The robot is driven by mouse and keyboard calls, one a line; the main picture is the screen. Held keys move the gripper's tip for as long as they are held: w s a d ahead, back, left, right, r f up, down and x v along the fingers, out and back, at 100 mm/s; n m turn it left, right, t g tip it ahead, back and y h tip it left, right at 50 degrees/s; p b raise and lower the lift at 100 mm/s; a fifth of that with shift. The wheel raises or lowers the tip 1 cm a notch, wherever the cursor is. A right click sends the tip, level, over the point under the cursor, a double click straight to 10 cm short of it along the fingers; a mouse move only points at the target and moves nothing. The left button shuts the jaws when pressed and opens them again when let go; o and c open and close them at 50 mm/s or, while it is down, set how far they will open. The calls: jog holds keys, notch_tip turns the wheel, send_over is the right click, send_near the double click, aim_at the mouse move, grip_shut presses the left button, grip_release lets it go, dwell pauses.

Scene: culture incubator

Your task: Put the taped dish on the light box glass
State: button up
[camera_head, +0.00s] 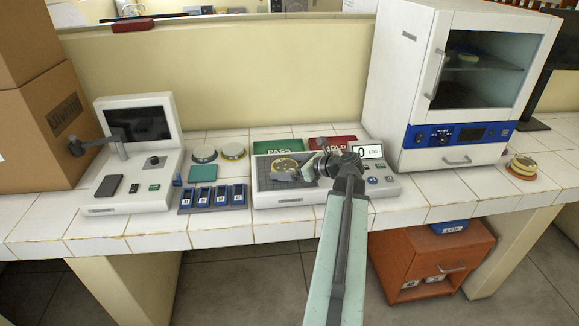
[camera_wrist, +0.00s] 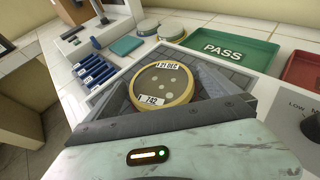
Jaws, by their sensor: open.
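The taped dish (camera_head: 284,164) has a yellow band and pale spots inside. In the wrist view the dish (camera_wrist: 162,84) shows labels reading "21 DEC" and "742". It appears to lie flat on the dark glass of the light box (camera_head: 264,184). My gripper (camera_head: 293,173) is low over the glass, with its jaws apart. In the wrist view the dish is in front of the palm, between the grey fingers. I cannot tell whether either finger touches it.
A green PASS tray (camera_head: 278,146) and red HOLD tray (camera_head: 333,144) lie behind the light box. Two dishes (camera_head: 204,154) (camera_head: 233,151), a teal pad (camera_head: 202,173) and blue slide holders (camera_head: 212,197) are left. The incubator (camera_head: 460,80) and stacked dishes (camera_head: 522,167) are right.

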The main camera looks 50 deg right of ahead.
jog(key=p+v, duration=0.4)
jog(key=v, duration=0.7)
jog(key=shift+s+r, duration=0.2)
jog(key=shift+r, duration=0.15)
jog(key=shift+s, duration=0.25)
jog(key=shift+d, duration=0.15)
